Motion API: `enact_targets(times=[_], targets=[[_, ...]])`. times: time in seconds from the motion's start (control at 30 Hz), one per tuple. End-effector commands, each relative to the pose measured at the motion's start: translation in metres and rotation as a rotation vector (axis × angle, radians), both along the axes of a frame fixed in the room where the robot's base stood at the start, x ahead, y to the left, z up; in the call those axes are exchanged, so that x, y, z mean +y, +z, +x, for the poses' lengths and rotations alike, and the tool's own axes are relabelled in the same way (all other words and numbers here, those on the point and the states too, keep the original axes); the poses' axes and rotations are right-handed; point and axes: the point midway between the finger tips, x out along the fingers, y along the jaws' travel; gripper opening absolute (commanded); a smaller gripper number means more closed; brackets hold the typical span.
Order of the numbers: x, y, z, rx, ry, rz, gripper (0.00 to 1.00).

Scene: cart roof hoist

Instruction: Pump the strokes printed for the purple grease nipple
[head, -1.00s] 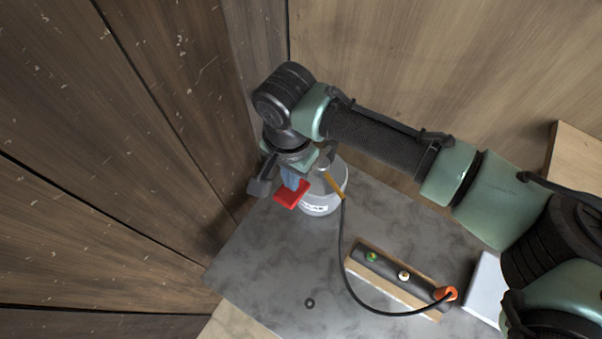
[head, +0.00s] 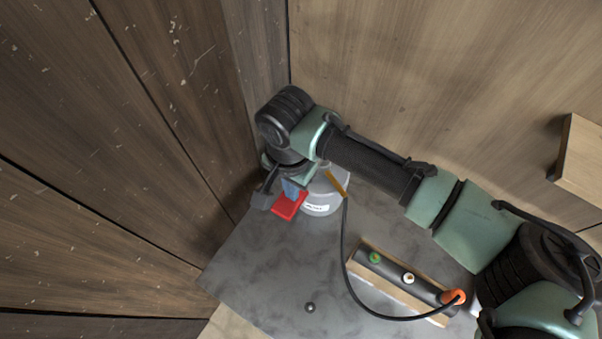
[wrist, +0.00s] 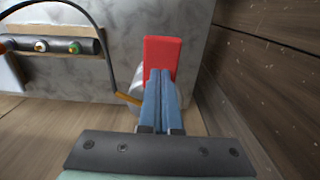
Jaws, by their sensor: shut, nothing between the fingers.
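A grey grease pump (head: 322,200) with a white label stands at the back of the dark bench plate. Its red pedal-like lever pad (head: 289,206) sticks out at the left; it also shows in the wrist view (wrist: 162,52). My gripper (head: 292,192) is shut and empty, its blue fingertips (wrist: 160,76) over or against the red pad; contact is unclear. A black hose runs from the pump to an orange coupler (head: 453,297) at the right end of a dark bar (head: 390,268). The bar also carries a green nipple (head: 375,258) and a cream nipple (head: 408,278). No purple nipple shows; the coupler hides what is beneath it.
Wooden walls stand close at the left and behind the pump. A small round dark knob (head: 310,308) sits on the bench plate (head: 265,265) near the front. A wooden block (head: 580,160) juts out at the right. The plate's front left is clear. No printed stroke numbers are readable.

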Motion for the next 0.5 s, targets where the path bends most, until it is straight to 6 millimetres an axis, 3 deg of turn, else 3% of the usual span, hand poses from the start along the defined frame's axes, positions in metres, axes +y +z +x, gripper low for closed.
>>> enact_targets(times=[0.17,0.5], targets=[[-0.001,-0.022,0.0,0.001,-0.002,0.0,0.0],[-0.001,-0.007,0.0,0.001,-0.001,-0.001,0.0]])
